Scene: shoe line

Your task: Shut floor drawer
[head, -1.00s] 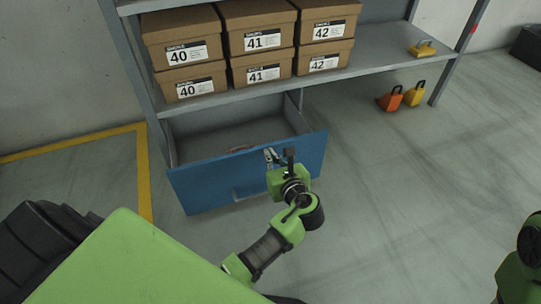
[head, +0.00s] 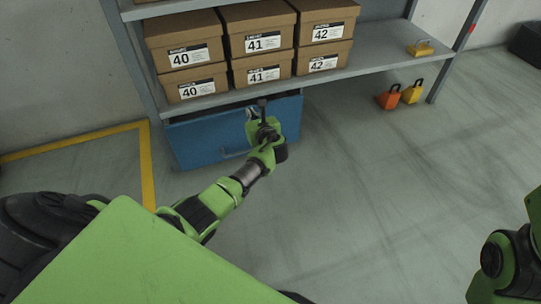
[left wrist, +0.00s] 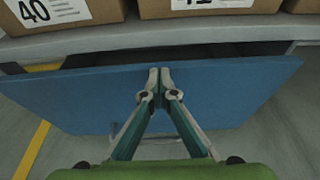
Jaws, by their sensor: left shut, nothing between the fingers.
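The blue floor drawer (head: 205,138) is under the lowest shelf of the rack. Its front panel stands close to the shelf edge in the head view, and only a narrow dark gap shows above it. In the left wrist view the drawer front (left wrist: 75,95) spans the picture, with a dark gap between it and the shelf. My left gripper (head: 249,112) is at the drawer front, right of its middle. In the left wrist view the left gripper (left wrist: 159,72) has its fingertips together, at the panel's upper part. Whether they touch it is hard to tell. My right gripper is out of view.
Brown shoe boxes (head: 264,45) labelled 40, 41 and 42 stand on the shelf (head: 385,55) above. Orange (head: 388,100) and yellow (head: 413,94) padlock-shaped objects stand on the floor at right. The floor in front is clear.

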